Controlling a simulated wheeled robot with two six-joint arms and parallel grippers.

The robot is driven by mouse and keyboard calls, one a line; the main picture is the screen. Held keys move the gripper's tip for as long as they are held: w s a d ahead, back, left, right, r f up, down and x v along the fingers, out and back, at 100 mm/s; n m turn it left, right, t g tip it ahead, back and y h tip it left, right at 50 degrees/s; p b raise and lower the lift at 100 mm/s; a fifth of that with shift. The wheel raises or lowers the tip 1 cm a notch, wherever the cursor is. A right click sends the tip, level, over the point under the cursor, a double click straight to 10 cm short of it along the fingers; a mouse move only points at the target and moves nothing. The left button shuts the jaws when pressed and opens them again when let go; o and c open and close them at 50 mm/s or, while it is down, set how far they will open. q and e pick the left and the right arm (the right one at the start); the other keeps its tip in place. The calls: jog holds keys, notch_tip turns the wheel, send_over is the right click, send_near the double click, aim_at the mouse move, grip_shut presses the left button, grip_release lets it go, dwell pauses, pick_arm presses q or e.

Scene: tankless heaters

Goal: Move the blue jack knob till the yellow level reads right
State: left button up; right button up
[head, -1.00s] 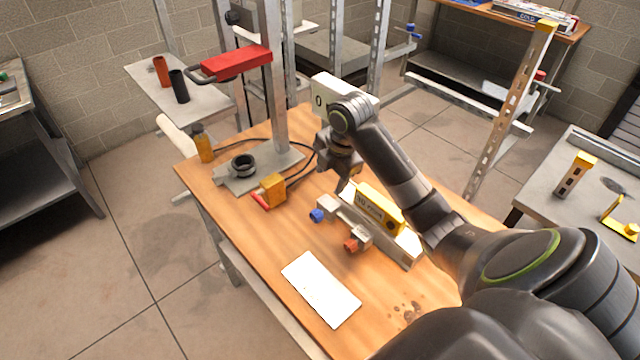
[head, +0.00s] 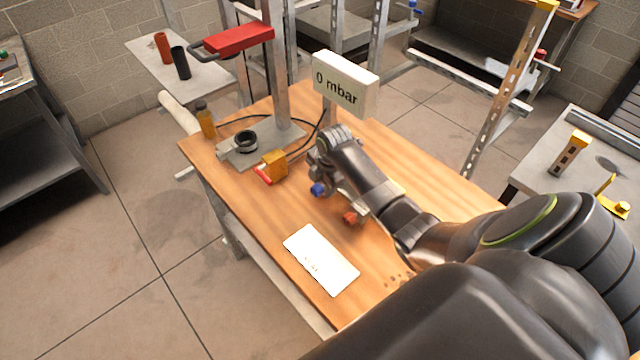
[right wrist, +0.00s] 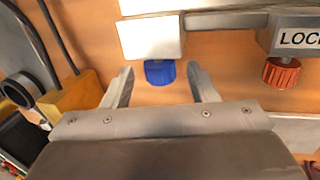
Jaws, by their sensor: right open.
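The blue jack knob (head: 318,189) sits on the device on the wooden table, beside my right gripper in the head view. In the right wrist view the blue knob (right wrist: 160,72) lies between the two open fingers of my right gripper (right wrist: 160,84), below a pale block; I cannot tell whether the fingers touch it. The orange-red knob (head: 350,218) is to its right and also shows in the right wrist view (right wrist: 282,73), under a part lettered "LOC". The yellow level is hidden behind my right arm in the head view. My left gripper is not in view.
A display (head: 345,84) reading "0 mbar" stands at the table's back. A white card (head: 321,260) lies at the front of the table (head: 270,225).

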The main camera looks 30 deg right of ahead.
jog(key=shift+x, duration=1.05)
